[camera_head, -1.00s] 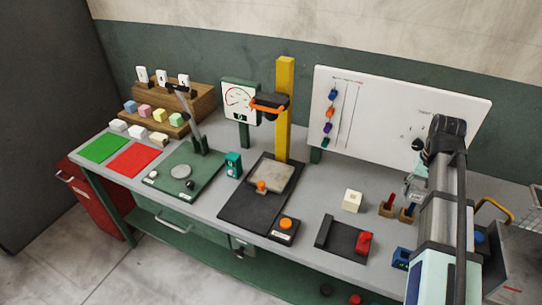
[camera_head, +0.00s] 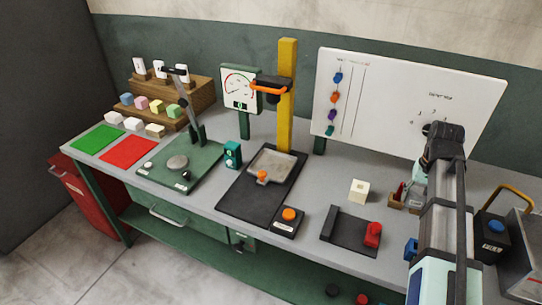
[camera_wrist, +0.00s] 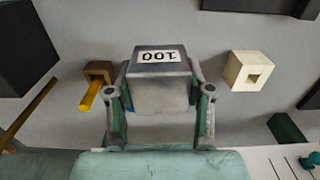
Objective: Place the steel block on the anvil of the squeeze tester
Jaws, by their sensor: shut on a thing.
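The steel block (camera_wrist: 160,82) is a grey cube with a white label that looks like an upside-down 100. My gripper (camera_wrist: 160,98) is shut on it, one finger on each side, in the wrist view. In the head view my gripper (camera_head: 417,182) is at the right, near the whiteboard's lower right; the arm partly hides it and the block. A green base with a lever carries a round metal disc (camera_head: 177,162). A yellow-column press (camera_head: 287,95) with an orange handle stands over a square metal plate (camera_head: 271,164). I cannot tell for sure which is the squeeze tester.
A dial gauge (camera_head: 240,88) stands between the two machines. A cream block (camera_head: 359,191) with a square hole and a dark fixture with a red knob (camera_head: 373,234) lie right of the press. The whiteboard (camera_head: 400,100) stands behind. Green and red mats (camera_head: 129,151) lie left.

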